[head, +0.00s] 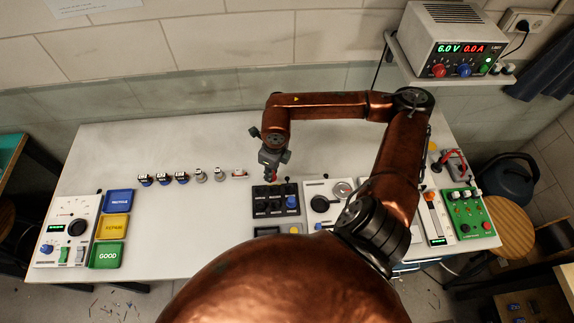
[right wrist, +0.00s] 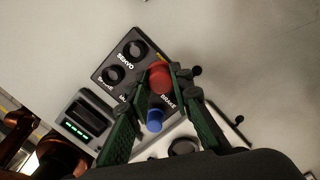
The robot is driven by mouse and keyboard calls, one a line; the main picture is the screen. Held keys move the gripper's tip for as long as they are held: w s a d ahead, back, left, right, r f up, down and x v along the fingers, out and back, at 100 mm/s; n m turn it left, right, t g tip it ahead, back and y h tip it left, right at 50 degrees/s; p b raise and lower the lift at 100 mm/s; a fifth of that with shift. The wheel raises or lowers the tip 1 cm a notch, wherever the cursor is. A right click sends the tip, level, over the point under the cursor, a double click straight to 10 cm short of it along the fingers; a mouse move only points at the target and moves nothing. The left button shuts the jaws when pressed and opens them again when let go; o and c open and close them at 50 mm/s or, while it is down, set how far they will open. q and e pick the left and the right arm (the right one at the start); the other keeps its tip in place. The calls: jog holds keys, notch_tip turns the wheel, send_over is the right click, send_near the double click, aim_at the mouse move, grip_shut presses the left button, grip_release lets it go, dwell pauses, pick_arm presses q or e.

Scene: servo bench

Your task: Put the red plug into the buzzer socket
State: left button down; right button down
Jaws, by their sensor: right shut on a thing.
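The red plug (right wrist: 160,76) is between the fingertips of my right gripper (right wrist: 164,82) in the right wrist view, and the gripper is shut on it. In the head view my right gripper (head: 269,163) is over the back of the black socket panel (head: 262,214). From these views I cannot tell whether the plug is above a socket or touching one. The panel also shows in the right wrist view (right wrist: 143,89), with a "SERVO" label. I cannot make out a buzzer label; the plug and fingers hide part of the panel. My left gripper is not in view.
A blue plug (right wrist: 155,118) stands in the panel close to the red plug. A panel with a dial (head: 320,204) is directly right of the socket panel. Several small parts (head: 181,178) stand in a row to the left. The bench (head: 185,220) is clear left of the socket panel.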

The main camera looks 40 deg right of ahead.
jog(key=n+p, duration=0.1)
jog(key=r+n, duration=0.1)
jog(key=shift+s+n+p, duration=0.15)
jog(key=shift+n+p, duration=0.2)
jog(key=shift+n, duration=0.05)
jog(key=n, duration=0.1)
jog(key=n+p, duration=0.1)
jog(key=s+n, duration=0.1)
jog(key=shift+a+r+y+p, duration=0.2)
jog(key=shift+r+y+p, duration=0.05)
jog(key=shift+y+p, duration=0.1)
jog(key=shift+s+n, duration=0.15)
jog(key=shift+n, duration=0.45)
jog(key=shift+s+n+p, duration=0.1)
jog(key=shift+n+p, duration=0.25)
jog(key=shift+n, duration=0.05)
notch_tip(320, 180, down, 3)
jog(key=shift+a+r+g+b, duration=0.15)
jog(key=shift+g+b, duration=0.15)
jog(key=shift+b, duration=0.2)
jog(key=shift+f+b, duration=0.3)
jog(key=shift+f, duration=0.45)
jog(key=shift+f+b, duration=0.7)
jog(key=shift+b, duration=0.05)
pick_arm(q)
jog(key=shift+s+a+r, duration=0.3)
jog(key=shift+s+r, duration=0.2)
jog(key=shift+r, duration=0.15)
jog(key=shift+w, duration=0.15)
